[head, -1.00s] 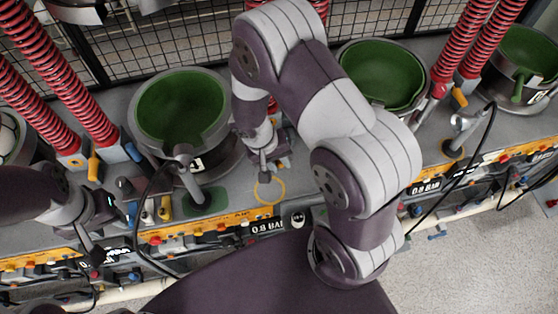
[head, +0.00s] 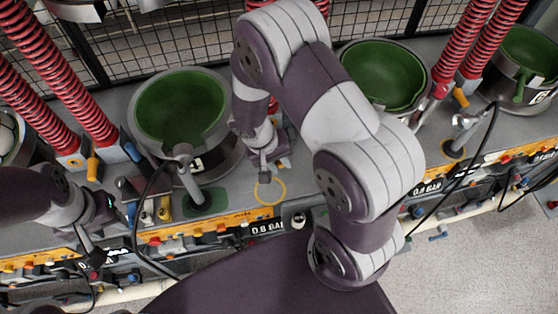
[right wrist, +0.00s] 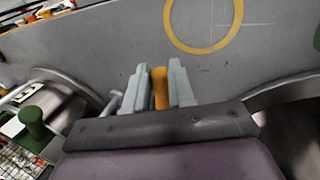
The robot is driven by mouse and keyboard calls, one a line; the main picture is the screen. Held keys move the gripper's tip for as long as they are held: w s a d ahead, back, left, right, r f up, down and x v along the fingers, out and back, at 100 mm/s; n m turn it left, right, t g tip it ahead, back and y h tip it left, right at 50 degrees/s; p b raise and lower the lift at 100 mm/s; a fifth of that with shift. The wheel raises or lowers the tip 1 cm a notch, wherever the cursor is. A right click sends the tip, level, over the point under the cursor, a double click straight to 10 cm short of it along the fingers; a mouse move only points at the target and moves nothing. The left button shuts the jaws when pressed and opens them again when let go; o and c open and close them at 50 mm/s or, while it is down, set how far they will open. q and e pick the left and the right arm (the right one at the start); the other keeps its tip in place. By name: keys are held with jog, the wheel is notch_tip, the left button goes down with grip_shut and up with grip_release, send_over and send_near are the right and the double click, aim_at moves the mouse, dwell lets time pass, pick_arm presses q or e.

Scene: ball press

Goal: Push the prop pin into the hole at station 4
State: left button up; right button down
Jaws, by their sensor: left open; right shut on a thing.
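My right gripper (right wrist: 161,88) is shut on an orange pin (right wrist: 160,90), whose top shows between the two grey fingers in the right wrist view. In the head view my right gripper (head: 266,172) is beside the large green-lined pot (head: 180,105), low over the grey bench, just behind a yellow ring (head: 270,200) marked on it. The ring also shows beyond the fingers in the right wrist view (right wrist: 205,48). The pin's lower end and any hole at it are hidden. My left gripper (head: 98,228) is open over the bench's front edge at the left.
Several green-lined pots (head: 383,75) stand along the bench, with tall red springs (head: 78,100) between them. Black hoses (head: 138,222) loop over the front edge. A front rail carries several coloured fittings and pressure labels (head: 268,229). A wire mesh fence stands behind.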

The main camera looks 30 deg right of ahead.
dwell(0.4)
jog(key=shift+w+d, duration=0.2)
jog(key=shift+w, duration=0.7)
jog(key=shift+w+d, duration=0.25)
jog(key=shift+w, duration=0.65)
jog(key=shift+w+d, duration=0.2)
jog(key=shift+w, duration=0.7)
jog(key=shift+w, duration=0.3)
jog(key=shift+w+d, duration=0.25)
jog(key=shift+w, duration=0.45)
jog(key=c, duration=0.9)
grip_release()
jog(key=shift+o, duration=0.2)
